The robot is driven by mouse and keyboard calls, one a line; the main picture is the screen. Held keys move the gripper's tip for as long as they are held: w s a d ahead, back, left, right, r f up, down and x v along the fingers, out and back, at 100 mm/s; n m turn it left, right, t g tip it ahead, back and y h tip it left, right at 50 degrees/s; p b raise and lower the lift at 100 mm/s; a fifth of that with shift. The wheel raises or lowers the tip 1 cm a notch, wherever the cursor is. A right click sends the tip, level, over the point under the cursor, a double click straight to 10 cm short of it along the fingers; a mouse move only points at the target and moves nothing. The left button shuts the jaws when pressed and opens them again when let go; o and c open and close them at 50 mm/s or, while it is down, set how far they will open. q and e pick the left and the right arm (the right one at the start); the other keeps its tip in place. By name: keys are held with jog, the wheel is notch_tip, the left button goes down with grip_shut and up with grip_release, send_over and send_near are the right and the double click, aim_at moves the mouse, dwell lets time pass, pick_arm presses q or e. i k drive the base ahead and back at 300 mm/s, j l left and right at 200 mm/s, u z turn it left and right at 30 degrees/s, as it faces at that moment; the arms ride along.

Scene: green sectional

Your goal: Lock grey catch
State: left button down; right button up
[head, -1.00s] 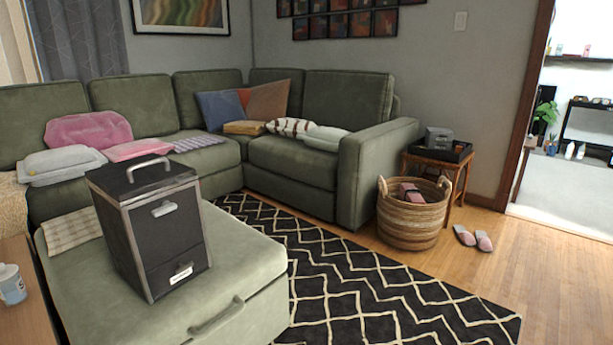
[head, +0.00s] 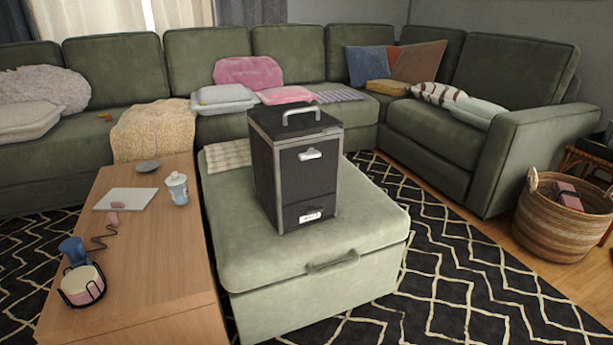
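A dark grey box-like case (head: 290,185) with light metal edges stands upright on the green ottoman (head: 235,260) in the middle of the head view. Its lid (head: 285,120) looks closed and carries a light arched handle (head: 311,112). A light grey catch (head: 310,154) sits high on the front face. A white label or pull (head: 310,217) is on the lower drawer-like panel. Whether the catch is locked cannot be told at this size. Neither of my grippers is in view.
A wooden table (head: 180,270) on the left holds a cup (head: 176,188), a white pad (head: 126,199) and a black wire holder (head: 82,285). The green sectional (head: 120,85) runs behind. A wicker basket (head: 555,225) stands right. The patterned rug (head: 470,270) is open floor right of the ottoman.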

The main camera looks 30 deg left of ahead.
aim_at(312, 152)
jog(key=u, duration=1.6)
jog(key=i+j, duration=0.35)
jog(key=j, duration=0.25)
